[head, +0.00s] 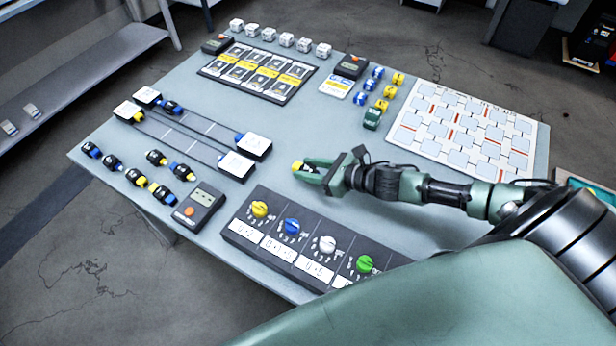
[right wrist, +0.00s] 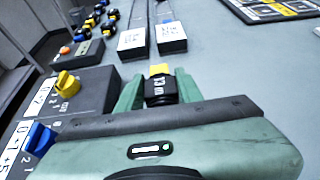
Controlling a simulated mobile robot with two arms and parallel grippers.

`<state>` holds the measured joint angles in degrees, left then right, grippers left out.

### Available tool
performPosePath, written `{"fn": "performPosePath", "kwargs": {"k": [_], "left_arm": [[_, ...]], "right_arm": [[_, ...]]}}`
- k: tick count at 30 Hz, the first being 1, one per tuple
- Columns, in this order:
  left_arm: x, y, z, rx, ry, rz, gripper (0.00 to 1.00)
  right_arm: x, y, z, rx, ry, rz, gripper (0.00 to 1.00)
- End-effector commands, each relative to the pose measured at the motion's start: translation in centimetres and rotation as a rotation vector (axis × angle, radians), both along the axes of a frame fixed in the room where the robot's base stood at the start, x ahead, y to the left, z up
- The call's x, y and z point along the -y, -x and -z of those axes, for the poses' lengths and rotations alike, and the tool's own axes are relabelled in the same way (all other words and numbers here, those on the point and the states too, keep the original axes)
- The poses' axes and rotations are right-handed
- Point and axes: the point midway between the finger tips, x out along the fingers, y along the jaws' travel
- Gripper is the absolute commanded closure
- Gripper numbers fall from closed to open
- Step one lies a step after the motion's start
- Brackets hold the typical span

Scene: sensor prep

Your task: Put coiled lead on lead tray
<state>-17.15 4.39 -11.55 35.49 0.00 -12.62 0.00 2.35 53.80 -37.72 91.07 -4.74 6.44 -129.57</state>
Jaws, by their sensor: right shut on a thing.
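My right gripper (head: 306,172) is shut on a coiled lead (right wrist: 160,88), a black coil with a yellow end. In the head view only the lead's yellow end (head: 297,166) shows clearly between the fingertips. I cannot tell whether it touches the table. Two long narrow dark trays with white labelled ends, likely the lead trays, lie to the left: a front one (head: 180,140) and a back one (head: 205,124). Their near ends also show in the right wrist view (right wrist: 132,42). A black lead with blue (head: 171,107) lies at the back tray's far end. My left gripper is out of view.
Several black leads with blue or yellow ends (head: 135,177) lie left of the trays, near a handheld meter (head: 199,208). A panel of coloured knobs (head: 292,250) stands in front. Small coloured parts (head: 372,118) and a white grid board (head: 465,130) lie behind the gripper.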

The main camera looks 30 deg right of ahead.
Motion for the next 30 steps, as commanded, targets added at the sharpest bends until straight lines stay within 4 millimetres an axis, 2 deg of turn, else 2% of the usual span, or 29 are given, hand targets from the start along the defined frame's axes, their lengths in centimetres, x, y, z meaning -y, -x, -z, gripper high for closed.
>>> {"fn": "performPosePath", "kwargs": {"k": [10, 22, 23, 24, 25, 30], "left_arm": [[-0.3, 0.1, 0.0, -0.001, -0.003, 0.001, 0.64], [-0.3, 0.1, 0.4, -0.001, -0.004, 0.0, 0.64], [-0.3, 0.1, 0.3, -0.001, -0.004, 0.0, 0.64], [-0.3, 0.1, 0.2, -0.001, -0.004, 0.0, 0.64], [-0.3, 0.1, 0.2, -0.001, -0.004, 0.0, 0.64], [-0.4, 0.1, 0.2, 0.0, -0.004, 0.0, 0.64]], "right_arm": [[0.0, 0.0, 3.9, -0.001, -0.002, 0.001, 1.0], [-0.1, 0.0, 4.6, 0.001, 0.0, -0.001, 1.0], [0.0, 0.0, 4.5, 0.0, 0.0, -0.001, 0.58], [0.0, 0.0, 4.4, 0.0, 0.0, -0.001, 0.47], [0.0, 0.0, 4.4, 0.0, 0.0, -0.001, 0.42], [0.0, 0.0, 4.4, 0.0, 0.0, -0.001, 0.42]]}}
